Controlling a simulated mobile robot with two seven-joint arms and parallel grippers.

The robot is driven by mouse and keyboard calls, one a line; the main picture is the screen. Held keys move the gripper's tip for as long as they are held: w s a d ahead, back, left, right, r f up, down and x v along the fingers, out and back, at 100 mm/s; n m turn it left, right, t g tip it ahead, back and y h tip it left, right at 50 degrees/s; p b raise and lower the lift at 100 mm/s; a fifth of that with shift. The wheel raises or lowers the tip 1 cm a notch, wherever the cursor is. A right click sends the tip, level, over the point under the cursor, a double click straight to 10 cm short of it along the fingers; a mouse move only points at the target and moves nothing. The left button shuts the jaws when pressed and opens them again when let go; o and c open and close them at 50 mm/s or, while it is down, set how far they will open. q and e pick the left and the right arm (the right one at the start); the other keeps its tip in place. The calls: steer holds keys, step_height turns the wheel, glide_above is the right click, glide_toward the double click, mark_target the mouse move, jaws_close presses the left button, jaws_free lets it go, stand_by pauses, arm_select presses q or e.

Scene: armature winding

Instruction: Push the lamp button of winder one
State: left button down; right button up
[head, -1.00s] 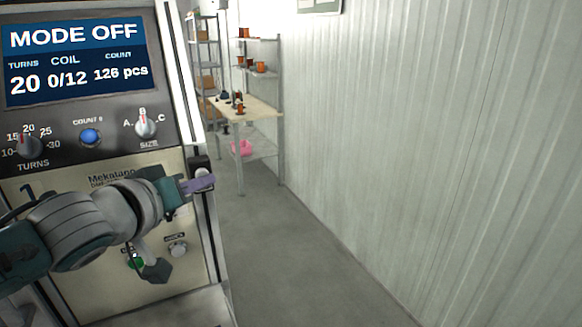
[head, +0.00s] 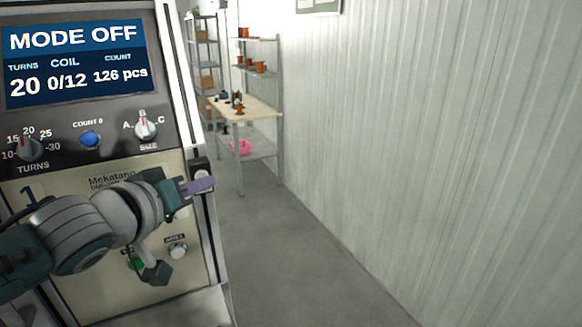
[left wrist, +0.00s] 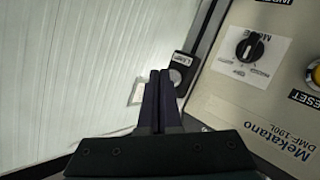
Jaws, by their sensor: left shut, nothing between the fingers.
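Winder one (head: 95,180) is a cream and dark grey cabinet on the left of the head view, marked "1". Its screen (head: 75,62) reads MODE OFF, 20 turns, coil 0/12, 126 pcs. The lamp switch box (head: 200,166) is a small black box on its right edge. In the left wrist view the box (left wrist: 184,59) is labelled LAMP, and its round pale button (left wrist: 175,77) is partly hidden by the fingers. My left gripper (head: 208,184) is shut and empty, with purple fingers just below the box in the head view. Its fingertips (left wrist: 160,74) appear beside the button; I cannot tell whether they touch it.
A blue button (head: 90,139) and knobs sit under the screen. A mode knob (left wrist: 249,46) and yellow reset button (left wrist: 316,74) show in the left wrist view. A corrugated wall (head: 420,130) runs along the right. The floor (head: 285,260) between is clear, with a table (head: 262,110) beyond.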

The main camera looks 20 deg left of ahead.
arm_select(q)
steer(key=s+d+p, duration=0.2)
steer(key=s+d, duration=0.2)
steer(key=shift+d, duration=0.3)
steer(key=shift+a, duration=0.1)
